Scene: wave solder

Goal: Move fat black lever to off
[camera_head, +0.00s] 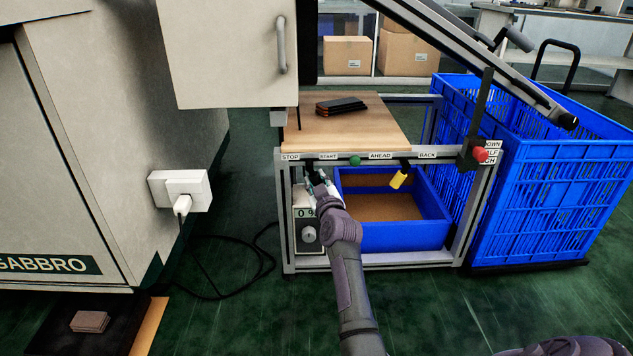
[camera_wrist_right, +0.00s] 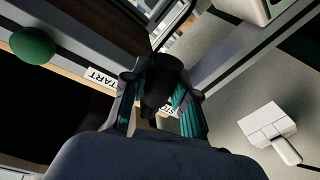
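A fat black lever (camera_wrist_right: 160,85) stands between the fingers of my right gripper (camera_wrist_right: 160,110) in the right wrist view. It is on the front rail between the STOP and START labels, and in the head view the lever (camera_head: 309,169) is partly covered by my gripper. My right gripper (camera_head: 319,186) reaches the rail's left end from below. Its teal fingers are apart on either side of the lever; a gap shows on the left side, and contact on the right side is unclear. My left gripper is out of view.
A green button (camera_head: 355,161), a yellow-handled lever (camera_head: 399,179) and a red-knobbed black lever (camera_head: 480,155) sit along the rail. A dial box (camera_head: 309,236) and blue bin (camera_head: 405,237) are below. A blue crate (camera_head: 540,190) stands right; a machine (camera_head: 95,130) stands left.

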